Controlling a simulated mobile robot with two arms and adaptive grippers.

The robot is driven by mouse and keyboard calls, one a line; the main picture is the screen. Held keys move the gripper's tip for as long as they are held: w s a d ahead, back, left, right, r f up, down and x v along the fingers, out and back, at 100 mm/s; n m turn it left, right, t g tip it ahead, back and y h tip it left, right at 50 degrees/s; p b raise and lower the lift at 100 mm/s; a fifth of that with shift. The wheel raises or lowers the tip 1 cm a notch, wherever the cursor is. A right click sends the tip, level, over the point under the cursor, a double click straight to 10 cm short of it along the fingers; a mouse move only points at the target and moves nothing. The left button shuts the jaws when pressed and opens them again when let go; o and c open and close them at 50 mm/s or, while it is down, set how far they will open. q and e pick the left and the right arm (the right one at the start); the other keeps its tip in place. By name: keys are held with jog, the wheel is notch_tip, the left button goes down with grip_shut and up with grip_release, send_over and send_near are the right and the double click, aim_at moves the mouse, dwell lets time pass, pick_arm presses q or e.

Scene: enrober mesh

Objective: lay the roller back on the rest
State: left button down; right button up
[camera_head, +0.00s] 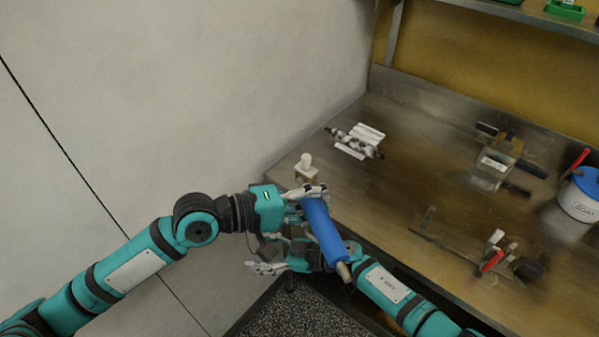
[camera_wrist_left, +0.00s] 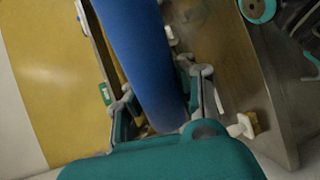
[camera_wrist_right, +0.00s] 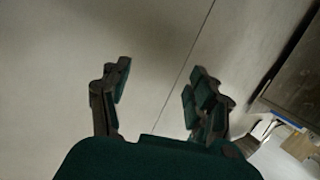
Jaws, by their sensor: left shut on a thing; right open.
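The roller (camera_head: 322,232) is a thick blue cylinder with a pale end (camera_head: 344,271). It is tilted, held near the bench's front left corner. My left gripper (camera_head: 308,197) is shut on its upper end; the left wrist view shows the blue roller (camera_wrist_left: 140,50) between the fingers (camera_wrist_left: 165,88). My right gripper (camera_head: 262,257) is open and empty, left of the roller's lower part; its spread fingers (camera_wrist_right: 160,75) show against the wall. A small pale block with a white knob (camera_head: 306,165) stands just behind my left gripper. I cannot tell for certain which piece is the rest.
On the steel bench (camera_head: 425,140) are a white ribbed piece with dark clamps (camera_head: 360,140), a labelled clear container (camera_head: 492,168), red-handled tools (camera_head: 492,261) and a blue-lidded tub (camera_head: 582,200). A wall (camera_head: 200,90) bounds the left. The middle of the bench is mostly clear.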

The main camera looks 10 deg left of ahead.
jog(key=w+d+r+m+t+y, duration=0.1)
jog(key=w+d+r+t+y, duration=0.1)
jog(key=w+r, duration=0.6)
jog(key=w+d+r+t+y, duration=0.1)
jog(key=w+d+r, duration=0.25)
jog(key=r, duration=0.75)
jog(key=w+d+r+n+t+h, duration=0.35)
jog(key=w+d+t, duration=0.35)
jog(key=d, duration=0.4)
jog(key=s+a+r+n+g+y, duration=0.3)
jog(key=s+a+r+n+g, duration=0.3)
jog(key=a+r+n+g, duration=0.35)
jog(key=s+a+r+n+g+h, duration=0.55)
jog(key=s+a, duration=0.25)
jog(key=s, duration=0.4)
jog(key=n+t+h, duration=0.6)
jog(key=h, duration=0.9)
send_near(317, 217)
jog(key=x, duration=1)
jog(key=shift+d+f, duration=0.15)
jog(key=shift+f, duration=0.2)
